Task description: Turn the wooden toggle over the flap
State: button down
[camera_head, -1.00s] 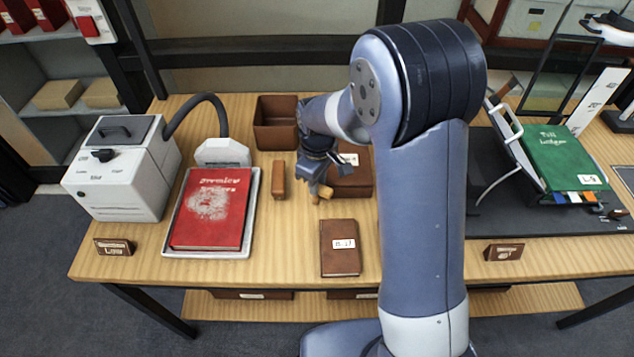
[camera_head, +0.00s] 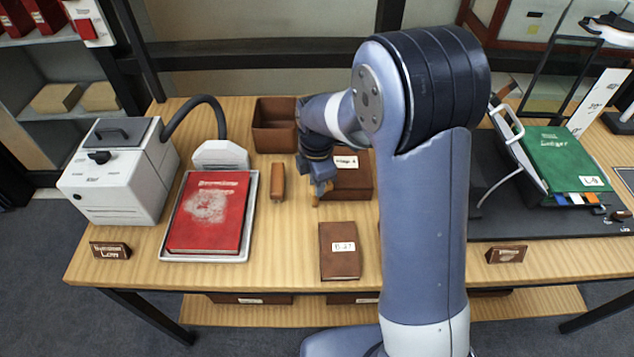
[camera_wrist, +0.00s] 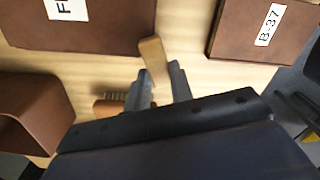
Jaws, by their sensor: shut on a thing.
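A short tan wooden piece (camera_wrist: 153,56), which looks like the toggle, sits between the fingers of my gripper (camera_wrist: 160,86) in the wrist view. My gripper (camera_head: 318,190) is shut on it, beside a brown box (camera_head: 350,186) with a white label. The box also shows in the wrist view (camera_wrist: 110,35), its edge close to the wooden piece. In the head view only a small tan tip of the piece (camera_head: 315,202) shows below my gripper. The flap cannot be made out, and I cannot tell whether the piece lies over it.
A brown brush (camera_head: 277,183) lies left of my gripper. A brown box marked B-37 (camera_head: 340,263) lies in front. An open brown bin (camera_head: 273,137) stands behind. A red book (camera_head: 212,190) lies on a tray at left. Bare table shows around the brush.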

jog(key=shift+n, duration=2.3)
jog(key=c, duration=1.2)
grip_release()
jog(key=shift+w, duration=0.1)
jog(key=shift+c, duration=0.2)
notch_tip(320, 180, up, 11)
jog(key=shift+f, duration=0.15)
